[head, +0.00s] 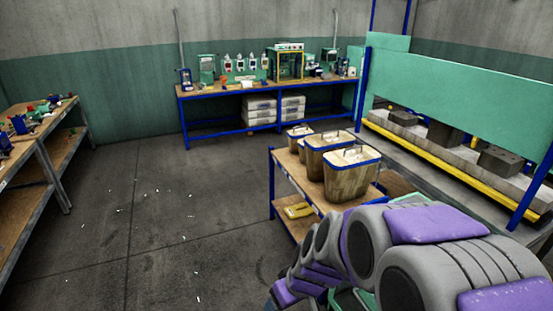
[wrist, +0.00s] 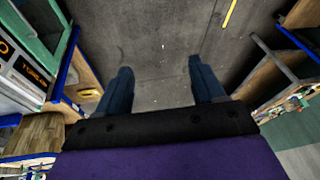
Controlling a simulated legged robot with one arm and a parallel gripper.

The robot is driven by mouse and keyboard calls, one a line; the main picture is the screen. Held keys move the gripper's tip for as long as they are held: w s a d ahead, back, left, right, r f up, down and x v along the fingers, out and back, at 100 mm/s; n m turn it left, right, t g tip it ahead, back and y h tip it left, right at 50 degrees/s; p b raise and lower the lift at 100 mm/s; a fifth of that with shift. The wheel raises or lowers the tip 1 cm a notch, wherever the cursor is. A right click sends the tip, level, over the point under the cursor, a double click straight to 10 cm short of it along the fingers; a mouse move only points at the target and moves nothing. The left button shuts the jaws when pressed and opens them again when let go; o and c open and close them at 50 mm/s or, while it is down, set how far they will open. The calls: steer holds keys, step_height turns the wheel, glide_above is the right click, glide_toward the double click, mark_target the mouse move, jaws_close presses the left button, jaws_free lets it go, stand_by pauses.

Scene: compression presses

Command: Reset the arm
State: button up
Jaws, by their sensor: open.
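My arm, purple and grey, reaches in from the lower right of the head view, folded low. My gripper shows in the wrist view (wrist: 163,90), with two dark blue fingers spread wide apart. Nothing is between the fingers; the bare grey floor (wrist: 165,50) lies beyond them. In the head view the gripper end is mostly hidden behind my own arm links and the bottom edge.
A wooden cart (head: 283,170) with blue posts carries several lidded bins (head: 345,180) just beyond my arm. A green press (head: 450,85) stands at right, a blue workbench (head: 225,90) at the back, a shelf (head: 55,165) at left. The floor (head: 150,230) at centre left is open.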

steer(key=s+d+r+m+g+h, duration=0.1)
steer(key=s+d, duration=0.3)
steer(key=s, duration=0.4)
steer(key=s+d+r+m+g+h, duration=0.1)
steer(key=s+d+r+m, duration=0.2)
steer(key=s, duration=0.5)
steer(key=s+d+r+m+g+h, duration=0.1)
steer(key=s+d+r+m+g, duration=0.1)
steer(key=s+d, duration=0.3)
steer(key=s+r, duration=0.1)
steer(key=s, duration=0.2)
steer(key=shift+s+r, duration=0.25)
steer(key=shift+s, duration=0.15)
steer(key=shift+d, duration=0.1)
